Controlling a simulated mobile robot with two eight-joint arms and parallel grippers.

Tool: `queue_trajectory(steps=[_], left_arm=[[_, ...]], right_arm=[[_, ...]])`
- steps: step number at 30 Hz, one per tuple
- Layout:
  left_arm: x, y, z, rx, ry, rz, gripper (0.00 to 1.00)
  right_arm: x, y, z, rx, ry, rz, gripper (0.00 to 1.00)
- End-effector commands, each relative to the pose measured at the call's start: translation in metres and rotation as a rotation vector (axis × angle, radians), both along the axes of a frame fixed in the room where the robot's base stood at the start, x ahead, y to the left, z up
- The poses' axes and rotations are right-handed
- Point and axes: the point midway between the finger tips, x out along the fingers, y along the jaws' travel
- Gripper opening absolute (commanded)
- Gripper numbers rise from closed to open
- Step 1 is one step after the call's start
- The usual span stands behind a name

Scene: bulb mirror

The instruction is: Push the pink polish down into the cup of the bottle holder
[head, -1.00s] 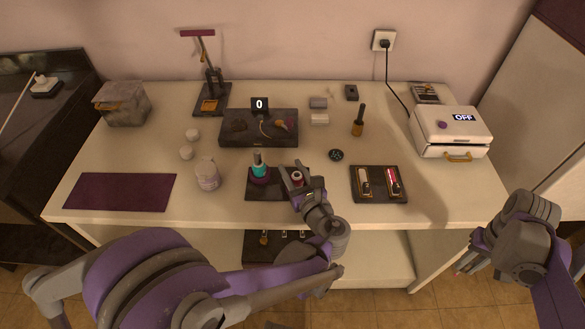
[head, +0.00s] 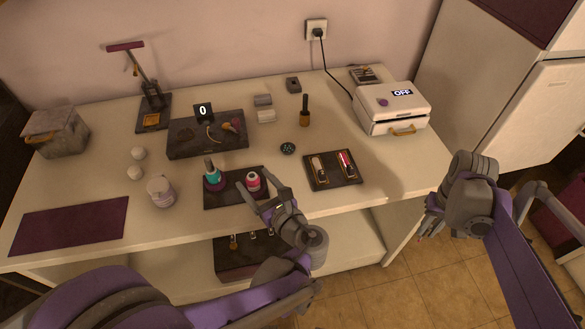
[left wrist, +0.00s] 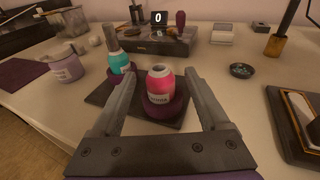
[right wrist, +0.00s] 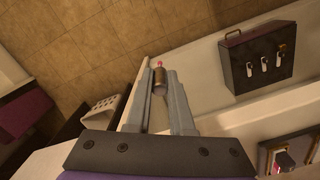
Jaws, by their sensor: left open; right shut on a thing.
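The pink polish (left wrist: 160,84) is an open bottle with no cap on its neck. It stands upright in a dark purple cup (left wrist: 177,106) of the bottle holder (left wrist: 102,94); how deep it sits I cannot tell. In the head view the pink polish (head: 253,182) is at the holder's right side. My left gripper (head: 259,189) is open, its fingers on the near side and to either side of the bottle, apparently apart from it. My right gripper (right wrist: 159,70) is shut on a small brownish cap with a red tip (right wrist: 159,82), off the table at the right.
A teal polish (head: 212,175) with its cap on stands in the holder's left cup. A white jar (head: 161,191) is left of the holder. A black tray (head: 333,171) with two items lies to the right. A shelf with a dark box (head: 240,258) is below.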

Motion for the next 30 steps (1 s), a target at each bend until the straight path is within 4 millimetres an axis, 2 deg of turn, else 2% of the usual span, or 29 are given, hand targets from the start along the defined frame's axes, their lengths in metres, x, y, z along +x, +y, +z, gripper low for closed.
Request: queue_trajectory(steps=[3,9,14,22,23,30], left_arm=[[-0.02,-0.018,0.005,-0.001,0.0,-0.006,0.78],[-0.045,-0.037,0.009,0.0,0.0,-0.003,0.78],[-0.053,-0.042,0.01,0.0,0.0,-0.001,0.78],[-0.054,-0.043,0.01,0.0,0.0,0.001,0.78],[-0.054,-0.043,0.01,0.0,0.0,0.001,0.77],[-0.054,-0.036,0.008,-0.037,0.003,0.015,0.33]], right_arm=[[0.0,0.0,0.003,0.0,-0.001,0.0,0.0],[0.0,0.0,0.006,0.0,-0.002,0.0,0.0],[0.0,0.0,0.006,0.0,-0.002,0.0,0.0],[0.0,0.0,0.006,0.0,-0.002,0.0,0.0],[0.0,0.0,0.006,0.0,-0.002,0.0,0.0],[0.002,0.002,0.006,0.001,-0.003,0.004,0.0]])
